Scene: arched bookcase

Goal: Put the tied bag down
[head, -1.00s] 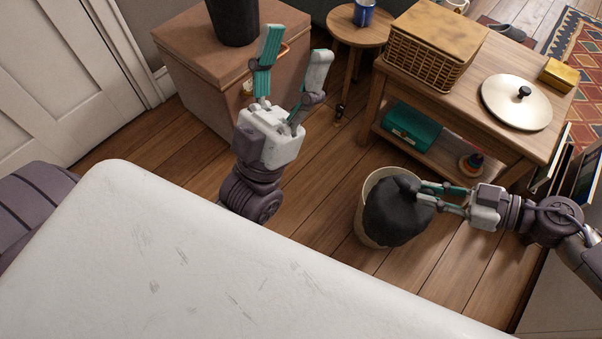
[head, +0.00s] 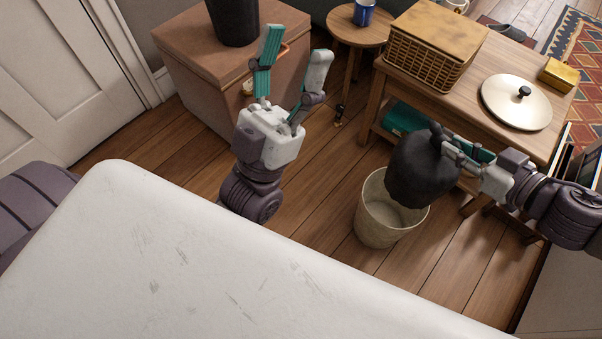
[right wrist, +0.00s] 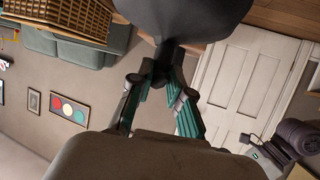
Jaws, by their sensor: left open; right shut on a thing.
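The tied bag (head: 420,172) is dark grey and rounded, with a gathered neck at its top. My right gripper (head: 445,146) is shut on that neck and holds the bag in the air, above and slightly right of a pale bin (head: 378,222). In the right wrist view the bag (right wrist: 185,14) hangs from the fingers (right wrist: 161,82), which pinch its neck. The bin stands on the floor, and the part of its inside that shows looks empty. My left gripper (head: 291,75) is open and empty in front of a brown cabinet.
A wooden table (head: 470,80) at the right holds a wicker basket (head: 432,45) and a round lid (head: 516,102). A teal box (head: 403,117) is on its lower shelf. A brown cabinet (head: 195,75) stands at the back left. The wooden floor (head: 315,190) between is clear.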

